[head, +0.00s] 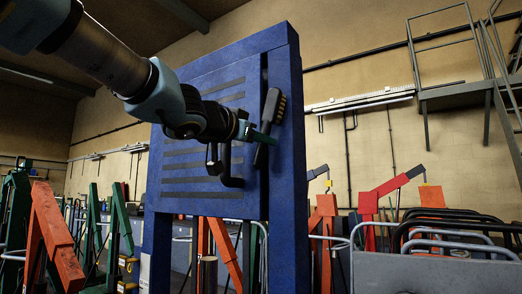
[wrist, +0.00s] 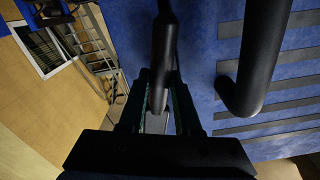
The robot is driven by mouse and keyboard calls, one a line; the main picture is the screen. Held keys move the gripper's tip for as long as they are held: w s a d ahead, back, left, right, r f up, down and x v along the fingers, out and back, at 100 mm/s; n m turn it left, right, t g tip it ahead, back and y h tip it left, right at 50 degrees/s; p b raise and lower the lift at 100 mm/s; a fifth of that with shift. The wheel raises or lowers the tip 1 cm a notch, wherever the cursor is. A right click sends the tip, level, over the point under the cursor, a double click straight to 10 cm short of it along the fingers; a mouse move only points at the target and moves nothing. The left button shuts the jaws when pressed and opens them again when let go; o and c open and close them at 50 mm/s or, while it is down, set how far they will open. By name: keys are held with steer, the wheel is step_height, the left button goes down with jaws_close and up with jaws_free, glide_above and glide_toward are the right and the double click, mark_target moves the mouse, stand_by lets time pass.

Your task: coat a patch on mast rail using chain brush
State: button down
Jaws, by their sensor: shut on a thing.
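The chain brush (head: 272,106) is black with tan bristles on the right side of its head. Its head points up and its handle down. My gripper (head: 262,137) is shut on the brush's handle. The handle also shows between the fingers in the wrist view (wrist: 163,50); the bristles cannot be made out there. A blue upright (head: 290,150), seemingly the mast rail, stands right behind the brush. I cannot tell whether the bristles touch it. No coated patch can be made out.
The blue slotted panel (head: 205,190) lies behind my wrist. A black bent bar (wrist: 245,80) stands close right of my fingers in the wrist view. Orange and green lifting gear (head: 50,230) stands behind on the left. Metal stairs (head: 480,70) stand at the right.

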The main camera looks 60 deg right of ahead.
steer(key=shift+f+b, duration=6.25)
steer(key=shift+f, duration=1.45)
steer(key=shift+a+p, duration=1.05)
steer(key=shift+a, duration=1.9)
